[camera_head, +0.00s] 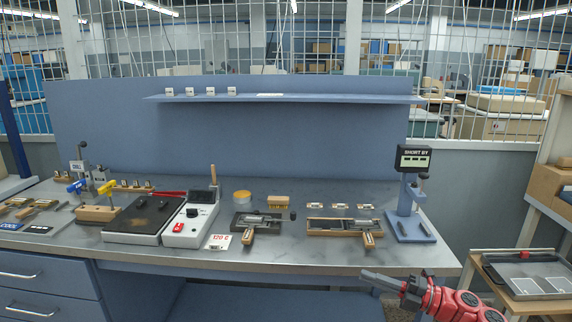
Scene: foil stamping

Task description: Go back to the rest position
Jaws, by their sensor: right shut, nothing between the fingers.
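My right gripper (384,280) shows at the lower right, on a red and dark arm that comes in from the bottom right corner. Its grey fingers point left and are shut with nothing between them. It is in front of the workbench's (290,257) front edge, low in the picture, apart from the tools on the bench. My left gripper and left arm are not in view.
On the bench are a hot plate (142,217), a white control box (190,226), two type holders (255,222) (343,226) and a blue stand with a "SHORT BY" display (414,157). A side table with a tray (525,273) stands at right. Blue drawers (45,280) are below left.

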